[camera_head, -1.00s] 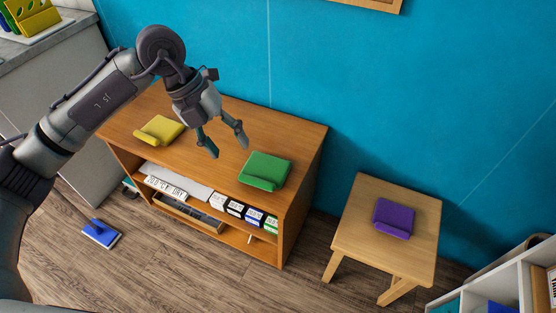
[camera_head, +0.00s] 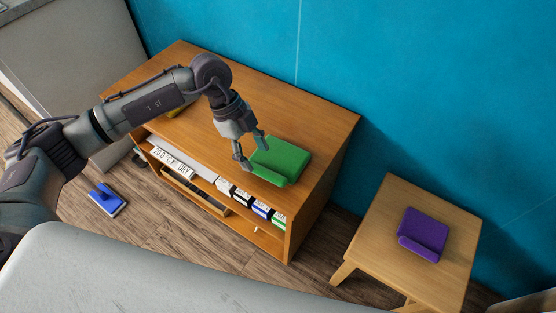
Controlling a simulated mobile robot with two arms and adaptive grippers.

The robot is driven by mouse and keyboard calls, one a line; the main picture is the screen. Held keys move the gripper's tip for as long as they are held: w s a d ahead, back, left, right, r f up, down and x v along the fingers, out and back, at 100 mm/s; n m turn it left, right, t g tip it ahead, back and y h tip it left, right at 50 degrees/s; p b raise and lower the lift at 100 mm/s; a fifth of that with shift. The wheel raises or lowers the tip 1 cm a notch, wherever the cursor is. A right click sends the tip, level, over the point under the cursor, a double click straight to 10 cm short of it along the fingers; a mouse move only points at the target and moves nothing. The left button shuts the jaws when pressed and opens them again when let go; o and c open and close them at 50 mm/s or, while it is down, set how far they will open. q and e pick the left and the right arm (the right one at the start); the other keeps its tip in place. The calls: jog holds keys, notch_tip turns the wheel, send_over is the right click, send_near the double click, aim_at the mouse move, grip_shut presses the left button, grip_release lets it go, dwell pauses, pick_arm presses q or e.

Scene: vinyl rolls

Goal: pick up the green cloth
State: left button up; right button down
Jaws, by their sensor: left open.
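The green cloth (camera_head: 284,157) lies folded on top of the wooden cabinet (camera_head: 325,122), near its front right part. My left gripper (camera_head: 252,153) is open at the left edge of the green cloth, with its fingers pointing down. One finger is in front of the cloth's left side and the other is by its upper left corner. I cannot tell whether the fingers touch the cloth. My right gripper is not in view.
A purple folded cloth (camera_head: 423,234) lies on a wooden stool (camera_head: 379,227) at the right. A yellow cloth (camera_head: 176,110) is mostly hidden behind my left arm. A blue item (camera_head: 106,199) lies on the floor. The cabinet's open shelves hold several boxes (camera_head: 243,198). A blue wall stands behind.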

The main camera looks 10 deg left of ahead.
aim_at(264, 171)
pick_arm(q)
jog(key=x, duration=0.5)
jog(key=shift+d+f+b, duration=0.1)
jog(key=shift+d+b, duration=0.15)
jog(key=shift+b, duration=0.05)
jog(key=shift+d+f, duration=0.1)
jog(key=shift+f, duration=0.15)
grip_shut()
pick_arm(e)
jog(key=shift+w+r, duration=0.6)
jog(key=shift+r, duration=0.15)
